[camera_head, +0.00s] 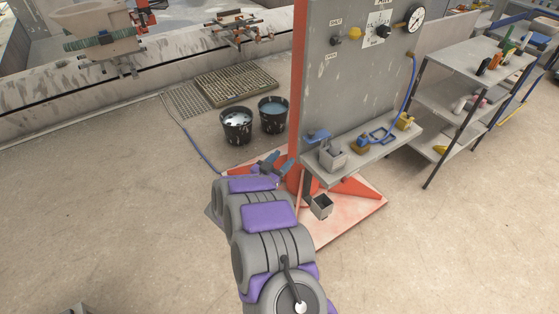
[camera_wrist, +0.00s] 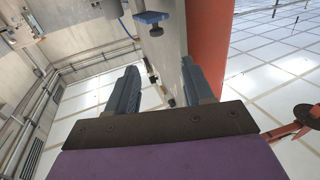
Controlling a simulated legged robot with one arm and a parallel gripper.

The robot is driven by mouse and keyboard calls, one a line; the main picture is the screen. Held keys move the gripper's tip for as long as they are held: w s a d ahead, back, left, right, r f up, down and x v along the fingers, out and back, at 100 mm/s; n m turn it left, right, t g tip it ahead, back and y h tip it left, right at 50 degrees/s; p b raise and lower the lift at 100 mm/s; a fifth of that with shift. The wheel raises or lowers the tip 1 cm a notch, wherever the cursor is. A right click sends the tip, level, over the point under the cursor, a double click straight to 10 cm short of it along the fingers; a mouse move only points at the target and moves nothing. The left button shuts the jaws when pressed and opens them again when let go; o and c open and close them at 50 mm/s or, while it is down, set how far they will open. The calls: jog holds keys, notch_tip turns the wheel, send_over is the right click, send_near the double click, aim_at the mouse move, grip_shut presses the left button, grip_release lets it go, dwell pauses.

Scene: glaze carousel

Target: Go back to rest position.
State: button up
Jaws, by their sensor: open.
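My gripper (camera_head: 271,163) is at the end of my purple and grey arm in the head view, stretched forward to the left of the control panel's shelf. In the wrist view my gripper (camera_wrist: 160,88) shows two grey-blue fingers standing apart with nothing between them. The grey control panel (camera_head: 352,85) stands on an orange-red base (camera_head: 350,218), close to the right of my gripper. A blue knob or handle (camera_head: 317,136) projects at the panel's left edge; a blue piece (camera_wrist: 151,17) also shows above the fingers in the wrist view.
The panel's shelf (camera_head: 395,142) holds small yellow and blue items. Two dark buckets (camera_head: 237,138) stand on the floor behind my gripper, near a grate (camera_head: 236,85). A shelving rack (camera_head: 440,100) stands at the right. The floor at left and front is mostly clear.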

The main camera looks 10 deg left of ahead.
jog(key=w+a+r+n+g+y, duration=0.2)
jog(key=w+a+r+y, duration=0.1)
jog(key=a+r+y, duration=0.5)
jog(key=s+d+r+n+g+y, duration=0.2)
jog(key=s+r+n+g+y, duration=0.25)
jog(key=s+r+y, duration=0.4)
jog(key=s+d+g+h, duration=0.2)
jog(key=s+d, duration=0.7)
jog(key=s, duration=0.5)
jog(key=s+d+g+h, duration=0.3)
jog(key=s+d+g, duration=0.2)
jog(key=s+d, duration=0.4)
jog(key=s+d+g+h, duration=0.2)
jog(key=s+d, duration=0.8)
jog(key=s, duration=1)
jog(key=shift+r+m+g, duration=0.25)
jog(key=shift+m+g, duration=0.1)
jog(key=shift+g, duration=0.6)
